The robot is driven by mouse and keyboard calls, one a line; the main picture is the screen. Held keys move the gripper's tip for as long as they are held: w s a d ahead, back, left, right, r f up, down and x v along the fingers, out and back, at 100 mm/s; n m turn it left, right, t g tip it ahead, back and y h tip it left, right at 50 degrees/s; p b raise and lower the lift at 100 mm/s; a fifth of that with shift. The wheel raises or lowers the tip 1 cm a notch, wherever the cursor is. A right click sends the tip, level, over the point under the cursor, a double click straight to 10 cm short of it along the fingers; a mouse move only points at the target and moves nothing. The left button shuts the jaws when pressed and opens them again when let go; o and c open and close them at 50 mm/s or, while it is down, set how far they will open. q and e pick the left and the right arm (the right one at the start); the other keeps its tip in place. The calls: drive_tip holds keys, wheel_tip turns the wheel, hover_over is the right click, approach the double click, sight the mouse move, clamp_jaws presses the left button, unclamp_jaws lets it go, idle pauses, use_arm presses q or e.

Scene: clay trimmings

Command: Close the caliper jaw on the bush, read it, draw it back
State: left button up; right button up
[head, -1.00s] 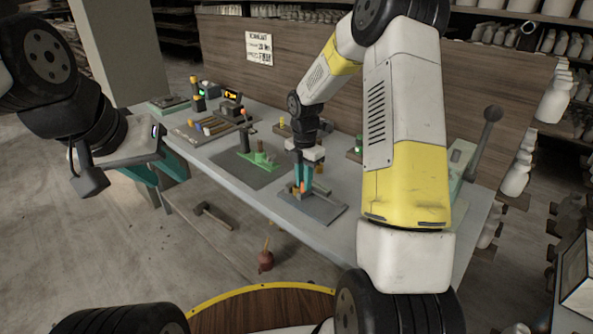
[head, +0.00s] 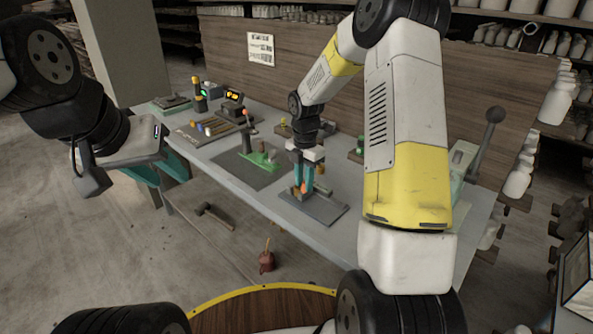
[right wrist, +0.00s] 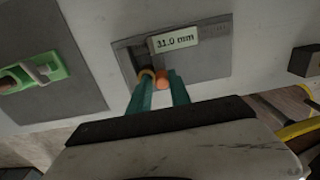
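The caliper (right wrist: 205,62) lies on a grey plate on the bench, and its readout (right wrist: 173,41) shows 31.0 mm in the right wrist view. My right gripper (right wrist: 161,83) is down at it, its teal fingers on either side of an orange knob (right wrist: 162,80) and apparently shut on it. A brass ring (right wrist: 146,75), perhaps the bush, shows at the left fingertip and is partly hidden. The jaw's contact with the bush cannot be made out. In the head view the right gripper (head: 303,186) stands upright over the plate. My left gripper (head: 167,176) is open and empty, left of the bench.
A green fixture (head: 262,159) on a dark mat stands left of the caliper. A tool tray (head: 210,128) and a small lit box (head: 232,97) are farther left. A lever (head: 485,140) stands at the right end. A hammer (head: 214,216) lies below the bench.

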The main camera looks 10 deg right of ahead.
drive_tip(key=o, duration=0.9)
drive_tip(key=shift+r, duration=4)
drive_tip(key=shift+s, duration=0.1)
drive_tip(key=s+r+m+t, duration=0.4)
drive_tip(key=s+r+m, duration=1.2)
drive_tip(key=s, duration=0.1)
drive_tip(key=s+m+t+y, duration=0.2)
drive_tip(key=s+m, duration=0.7)
drive_tip(key=shift+s+a+r, duration=0.15)
drive_tip(key=shift+s+a, duration=0.05)
drive_tip(key=shift+s, duration=0.05)
